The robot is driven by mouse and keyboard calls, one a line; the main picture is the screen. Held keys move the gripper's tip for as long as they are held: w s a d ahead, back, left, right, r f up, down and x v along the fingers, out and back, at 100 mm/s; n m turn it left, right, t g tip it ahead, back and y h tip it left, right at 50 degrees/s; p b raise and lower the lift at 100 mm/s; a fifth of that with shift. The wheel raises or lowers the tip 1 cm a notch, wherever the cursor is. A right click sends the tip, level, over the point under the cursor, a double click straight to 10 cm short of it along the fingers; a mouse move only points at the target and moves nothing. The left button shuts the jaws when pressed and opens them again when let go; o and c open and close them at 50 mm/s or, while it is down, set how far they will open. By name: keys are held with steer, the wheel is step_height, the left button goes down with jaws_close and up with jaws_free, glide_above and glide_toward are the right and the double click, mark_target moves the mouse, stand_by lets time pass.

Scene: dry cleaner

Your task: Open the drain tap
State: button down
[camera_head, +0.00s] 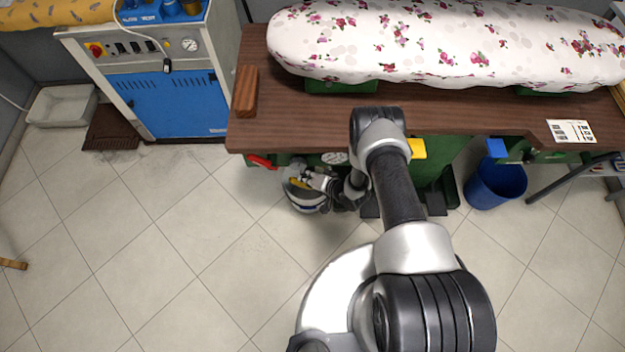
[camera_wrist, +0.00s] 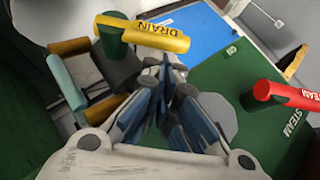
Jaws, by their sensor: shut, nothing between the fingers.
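The drain tap's yellow lever (camera_wrist: 145,32), lettered DRAIN, lies across the upper left of the wrist view, on a green round post (camera_wrist: 112,42). In the head view a small yellow part (camera_head: 299,183) shows beside my gripper (camera_head: 316,181), below the table's front edge. In the wrist view my gripper (camera_wrist: 168,72) is shut and empty. Its fingertips are just below the lever's right half in the picture; I cannot tell whether they touch it. The head view shows little of the tap.
A red lever lettered STEAM (camera_wrist: 288,95) is at right in the wrist view, on a green panel (camera_wrist: 240,75). The wooden table (camera_head: 310,115) overhangs this spot. A blue bin (camera_head: 497,185) stands to the right; the tiled floor at left is clear.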

steer(key=shift+w+a+f, duration=0.15)
steer(key=shift+w, duration=0.05)
steer(key=shift+a, duration=0.15)
steer(key=shift+a, duration=0.1)
steer(key=shift+h, duration=0.3)
